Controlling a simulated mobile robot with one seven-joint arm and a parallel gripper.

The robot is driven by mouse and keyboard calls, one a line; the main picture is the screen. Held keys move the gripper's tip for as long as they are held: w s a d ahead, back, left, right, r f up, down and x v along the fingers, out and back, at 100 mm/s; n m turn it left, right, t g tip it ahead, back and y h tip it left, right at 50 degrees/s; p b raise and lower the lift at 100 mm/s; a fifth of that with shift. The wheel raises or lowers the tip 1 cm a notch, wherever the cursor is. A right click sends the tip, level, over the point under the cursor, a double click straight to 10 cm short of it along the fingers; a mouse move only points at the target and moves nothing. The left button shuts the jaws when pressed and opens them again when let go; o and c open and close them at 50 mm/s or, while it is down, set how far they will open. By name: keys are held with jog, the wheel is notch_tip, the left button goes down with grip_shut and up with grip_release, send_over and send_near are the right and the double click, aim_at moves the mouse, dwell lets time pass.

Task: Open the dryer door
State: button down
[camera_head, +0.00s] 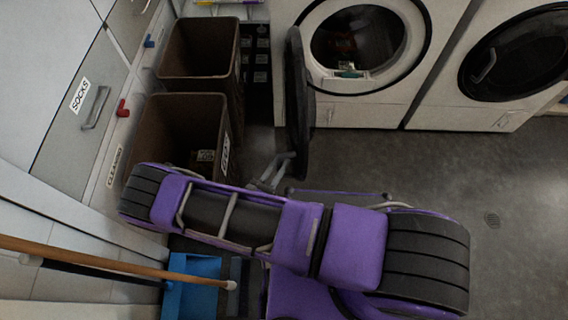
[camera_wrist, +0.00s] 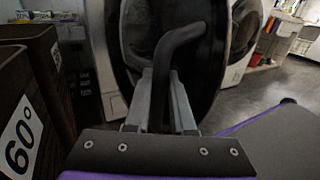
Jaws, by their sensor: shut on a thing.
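The left white machine (camera_head: 324,16) has its round opening uncovered, with a few items inside the drum (camera_head: 358,42). Its dark round door (camera_head: 298,105) stands swung wide open to the left, seen almost edge-on. In the wrist view the same door (camera_wrist: 205,75) fills the middle, with a dark curved handle (camera_wrist: 182,36) on it. My gripper (camera_wrist: 160,82) is shut on this handle, one grey finger on each side. In the head view my gripper (camera_head: 272,170) is at the door's lower left edge, and the handle is mostly hidden there.
A second white machine (camera_head: 440,115) with a shut black door (camera_head: 520,52) stands to the right. Two brown bins (camera_head: 170,115) stand left of my gripper, close to it. Drawers and a wooden pole (camera_head: 110,262) are at the left. Grey floor (camera_head: 440,165) is clear at the right.

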jog(key=shift+w+a, duration=0.1)
jog(key=shift+a, duration=0.9)
jog(key=shift+w, duration=0.1)
jog(key=c, duration=0.8)
grip_release()
jog(key=shift+o, duration=0.2)
jog(key=shift+d, duration=0.1)
jog(key=v, duration=1.7)
jog(key=shift+s, duration=0.25)
